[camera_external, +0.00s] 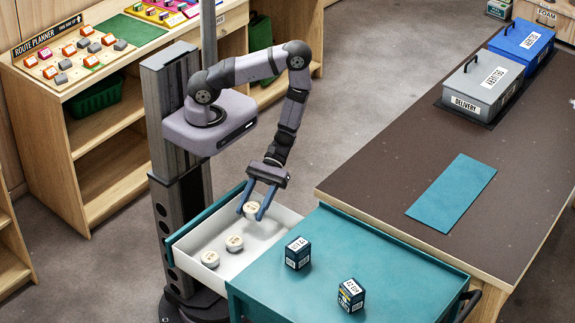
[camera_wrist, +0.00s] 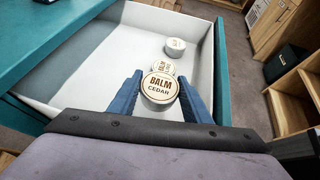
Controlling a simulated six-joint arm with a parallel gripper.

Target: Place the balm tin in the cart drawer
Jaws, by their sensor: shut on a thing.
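My gripper (camera_external: 251,214) points down over the open cart drawer, its two blue fingers shut on a round white balm tin (camera_external: 250,208). In the wrist view the tin's lid (camera_wrist: 159,87) reads "BALM CEDAR" and sits between the fingertips (camera_wrist: 160,76). The cart drawer (camera_external: 203,222) is pulled out, with a white inside and teal outer face; its bare floor shows in the wrist view (camera_wrist: 95,75). Two similar tins, a middle one (camera_external: 234,242) and a farther one (camera_external: 210,259), stand in it. I cannot tell whether the held tin touches the floor.
The teal cart top (camera_external: 330,245) carries two dark blue boxes, one (camera_external: 298,252) near the drawer and one (camera_external: 351,295) in front. A brown-topped bench (camera_external: 380,165) adjoins it, with a grey delivery box (camera_external: 483,85) and a blue box (camera_external: 522,45). Wooden shelves (camera_external: 100,150) stand left.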

